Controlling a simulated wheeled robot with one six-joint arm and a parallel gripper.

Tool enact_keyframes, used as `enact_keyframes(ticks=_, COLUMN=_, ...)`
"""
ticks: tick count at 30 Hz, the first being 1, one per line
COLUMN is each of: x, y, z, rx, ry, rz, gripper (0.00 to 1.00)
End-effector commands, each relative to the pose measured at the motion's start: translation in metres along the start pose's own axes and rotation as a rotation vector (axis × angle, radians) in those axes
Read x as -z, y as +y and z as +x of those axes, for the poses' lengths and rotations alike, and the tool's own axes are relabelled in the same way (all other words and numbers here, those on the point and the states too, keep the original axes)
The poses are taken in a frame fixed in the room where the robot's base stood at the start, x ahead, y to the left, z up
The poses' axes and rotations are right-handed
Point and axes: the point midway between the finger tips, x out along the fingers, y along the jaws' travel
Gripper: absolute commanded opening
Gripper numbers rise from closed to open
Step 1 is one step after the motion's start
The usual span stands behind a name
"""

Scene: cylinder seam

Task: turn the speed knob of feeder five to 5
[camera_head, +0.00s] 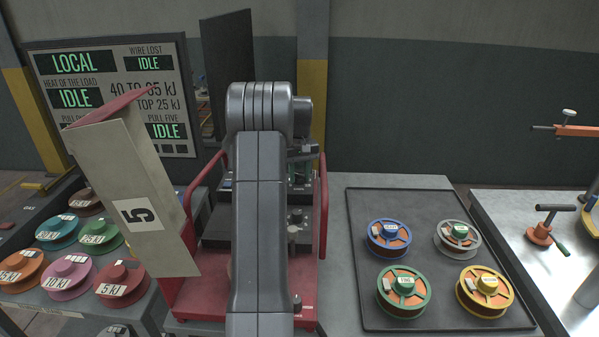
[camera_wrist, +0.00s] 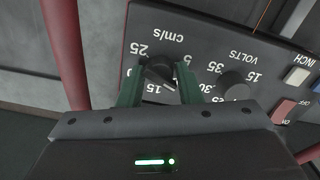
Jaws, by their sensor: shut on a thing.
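In the wrist view my gripper (camera_wrist: 160,77) has its two green fingers on either side of the dark speed knob (camera_wrist: 159,70), shut on it. The scale around the knob is marked cm/s and appears upside down, with 25, 5 and 15 legible. A pale line shows on the knob's face, pointing down and to the right in the picture; its exact reading is unclear.
A second knob marked VOLTS (camera_wrist: 236,84) sits close beside the right finger. An INCH button (camera_wrist: 298,75) and a red switch (camera_wrist: 283,111) lie further right. A red bar (camera_wrist: 66,50) rises at left. In the head view a black tray (camera_head: 350,260) holds several wire spools.

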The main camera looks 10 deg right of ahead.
Motion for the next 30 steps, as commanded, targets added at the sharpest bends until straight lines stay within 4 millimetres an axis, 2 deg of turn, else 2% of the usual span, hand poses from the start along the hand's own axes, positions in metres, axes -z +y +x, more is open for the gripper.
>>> enact_keyframes(ticks=7, x=0.0, y=0.0003, z=-0.0008, rx=0.0, ry=0.0, rz=-0.176, gripper=0.05)
enact_keyframes(ticks=30, x=-0.0006, y=0.0006, z=0.0001, rx=0.0, ry=-0.001, rz=-0.173, gripper=0.05)
